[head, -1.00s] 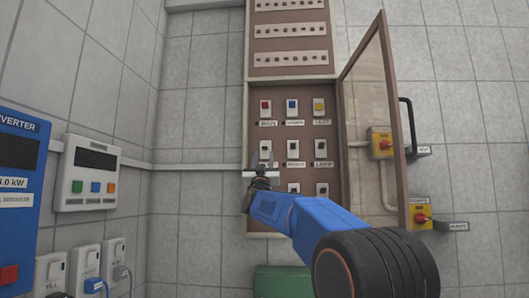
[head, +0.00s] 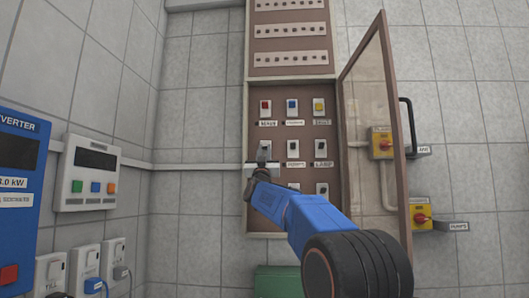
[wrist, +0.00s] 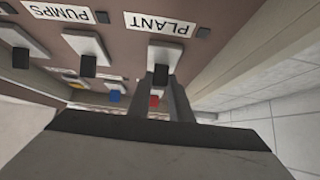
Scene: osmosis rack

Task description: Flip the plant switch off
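The plant switch (wrist: 166,54) is a white plate with a black toggle under the upside-down PLANT label (wrist: 160,23) in the wrist view. In the head view its plate (head: 265,144) is at the left of the second switch row, with its label hidden by my gripper. My gripper (wrist: 160,78) is at the toggle, one finger to each side of it. A narrow gap shows between the fingers. I cannot tell whether they press on the toggle or stand just clear. In the head view my gripper (head: 262,158) overlaps the switch's lower part.
The neighbouring pumps switch (wrist: 87,46) is close by in the wrist view. The open cabinet door (head: 365,115) stands to the right of the switches. Yellow isolators (head: 381,142) with red knobs are beyond it. A blue inverter (head: 20,180) is at far left.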

